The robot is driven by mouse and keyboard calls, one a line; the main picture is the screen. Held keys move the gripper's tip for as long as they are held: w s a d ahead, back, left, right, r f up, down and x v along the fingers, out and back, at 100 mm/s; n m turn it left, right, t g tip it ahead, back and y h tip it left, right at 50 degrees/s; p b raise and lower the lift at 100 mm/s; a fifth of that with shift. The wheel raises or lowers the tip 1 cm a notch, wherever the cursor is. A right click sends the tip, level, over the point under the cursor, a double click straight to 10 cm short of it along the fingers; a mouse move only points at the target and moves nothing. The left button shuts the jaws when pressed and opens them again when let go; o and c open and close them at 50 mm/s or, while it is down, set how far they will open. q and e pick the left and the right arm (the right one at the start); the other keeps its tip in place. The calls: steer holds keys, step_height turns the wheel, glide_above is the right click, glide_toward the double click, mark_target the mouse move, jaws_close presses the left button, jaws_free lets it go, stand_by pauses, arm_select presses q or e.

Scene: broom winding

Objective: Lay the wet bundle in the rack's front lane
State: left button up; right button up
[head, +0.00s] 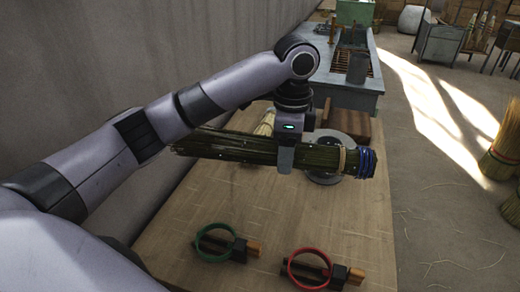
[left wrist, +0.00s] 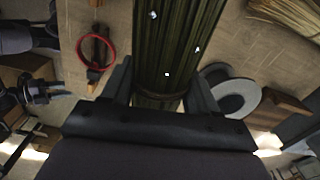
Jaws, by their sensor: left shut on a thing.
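The bundle (head: 325,157) is a long sheaf of dark green stalks. It has a tan tie and a blue-bound end at the right, and small bright specks on it. It lies roughly level above the wooden table (head: 165,215). My left gripper (head: 285,160) is shut around it from above, right of its middle. In the left wrist view the bundle (left wrist: 178,45) passes between my two fingers (left wrist: 158,88). A slatted wooden frame (head: 341,68) on the grey bench may be the rack; its lanes are too small to tell. My right gripper is not in view.
A green ring clamp (head: 214,259) and a red ring clamp (head: 290,270) lie at the table's front. A grey disc (head: 326,178) is partly hidden behind the bundle. The grey bench (head: 350,98) stands beyond, with a grey canister (head: 358,67). A wall runs along the left; open floor lies right.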

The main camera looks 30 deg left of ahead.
mark_target(262, 205)
arm_select(q)
steer(key=w+a+m+b, duration=0.2)
steer(key=a+m, duration=0.4)
steer(key=a, duration=0.1)
steer(key=f, duration=0.6)
steer(key=f+b, duration=0.1)
steer(key=f, duration=0.5)
steer(key=f+b, duration=0.1)
steer(key=f, duration=0.5)
steer(key=shift+s+d+f, duration=0.15)
steer(key=shift+s+d, duration=0.05)
steer(key=shift+s, duration=0.05)
steer(key=shift+f, duration=0.1)
steer(key=shift+f, duration=0.1)
steer(key=o, duration=1.1)
